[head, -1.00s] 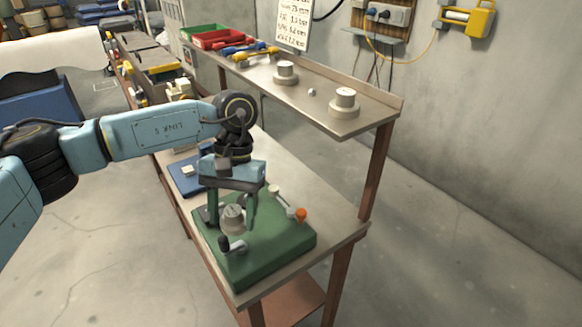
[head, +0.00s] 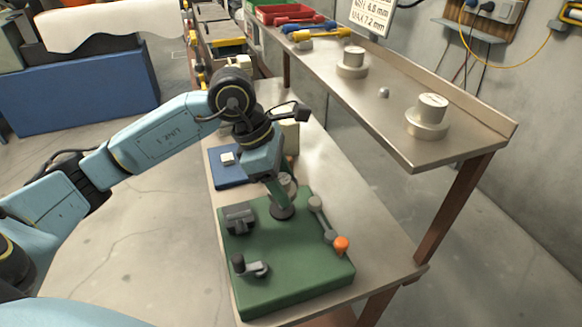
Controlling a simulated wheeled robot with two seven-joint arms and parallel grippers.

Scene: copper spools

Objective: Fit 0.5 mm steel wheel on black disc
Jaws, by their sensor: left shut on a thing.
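The left gripper (head: 282,200) points down at the far part of a green base plate (head: 290,285) on the bench. It is shut on a grey wheel (head: 289,182), which shows only partly behind a green finger. A dark round disc (head: 283,212) is on the plate right below the fingertips. Whether the wheel touches the disc is hidden. Two other pale stepped wheels, a nearer one (head: 428,118) and a farther one (head: 352,62), stand on the raised shelf. The right gripper is not in view.
The plate also carries a dark grey block (head: 239,218), a crank with a black knob (head: 250,267), and a lever with an orange knob (head: 341,244). A blue pad (head: 226,168) lies behind it. The metal shelf (head: 400,75) overhangs at the right.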

